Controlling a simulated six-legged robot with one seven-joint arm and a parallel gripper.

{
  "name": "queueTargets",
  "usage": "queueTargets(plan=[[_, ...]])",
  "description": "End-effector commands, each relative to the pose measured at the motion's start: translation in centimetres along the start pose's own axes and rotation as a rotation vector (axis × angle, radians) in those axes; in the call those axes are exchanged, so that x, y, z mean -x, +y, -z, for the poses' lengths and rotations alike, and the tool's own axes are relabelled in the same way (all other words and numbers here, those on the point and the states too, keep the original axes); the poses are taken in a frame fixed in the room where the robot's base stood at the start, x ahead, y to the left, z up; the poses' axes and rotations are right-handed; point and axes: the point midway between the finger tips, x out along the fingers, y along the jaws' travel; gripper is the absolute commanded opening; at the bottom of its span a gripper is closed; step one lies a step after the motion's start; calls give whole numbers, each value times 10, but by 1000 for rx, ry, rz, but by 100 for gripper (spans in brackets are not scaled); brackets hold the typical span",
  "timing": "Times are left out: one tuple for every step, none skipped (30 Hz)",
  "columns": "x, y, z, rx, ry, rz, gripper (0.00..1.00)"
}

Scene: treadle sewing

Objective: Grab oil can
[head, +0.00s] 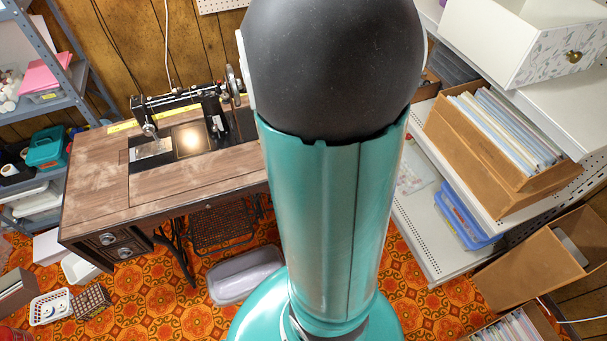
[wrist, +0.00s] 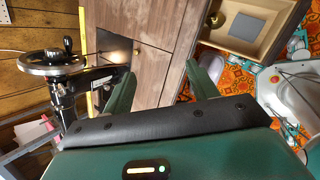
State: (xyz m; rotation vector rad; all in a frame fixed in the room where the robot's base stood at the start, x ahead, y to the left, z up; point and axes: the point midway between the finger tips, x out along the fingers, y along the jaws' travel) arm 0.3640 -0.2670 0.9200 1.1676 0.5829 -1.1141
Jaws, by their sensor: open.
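I cannot make out an oil can in either view. My own arm covers the middle of the head view and hides the right end of the sewing table there. The black treadle sewing machine (head: 213,112) stands on the wooden table (head: 90,185) at the left of the head view. In the wrist view, my gripper (wrist: 160,70) has its two green fingers spread apart with nothing between them. The machine's handwheel (wrist: 48,63) is at the left of the wrist view, apart from the fingers.
An open drawer (wrist: 278,16) with a grey item shows at the wrist view's top right. In the head view, white shelves with a wooden file box (head: 437,121) stand at the right, a grey shelf rack (head: 40,108) at the left. A grey bin (head: 243,274) sits on the orange patterned floor.

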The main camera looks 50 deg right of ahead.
Motion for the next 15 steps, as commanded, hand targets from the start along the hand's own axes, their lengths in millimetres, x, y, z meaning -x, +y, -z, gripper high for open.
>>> queueTargets(plan=[[-20, -18, -8, 119, 2, 26, 58], [-30, -27, -12, 201, 8, 34, 58], [-43, -40, -17, 308, 19, 43, 58], [-52, -51, -20, 386, 29, 50, 58], [-60, -61, -22, 462, 43, 56, 58], [-69, -74, -25, 555, 62, 62, 58], [-75, -84, -26, 619, 77, 66, 58], [-80, -93, -27, 678, 94, 68, 58], [-86, -104, -27, 747, 114, 69, 58], [-89, -111, -28, 791, 128, 69, 58], [-92, -116, -28, 828, 141, 67, 58], [-94, -123, -28, 868, 154, 67, 58], [-96, -126, -27, 892, 163, 65, 58], [-97, -129, -27, 910, 169, 64, 58], [-99, -131, -27, 925, 175, 62, 58]])
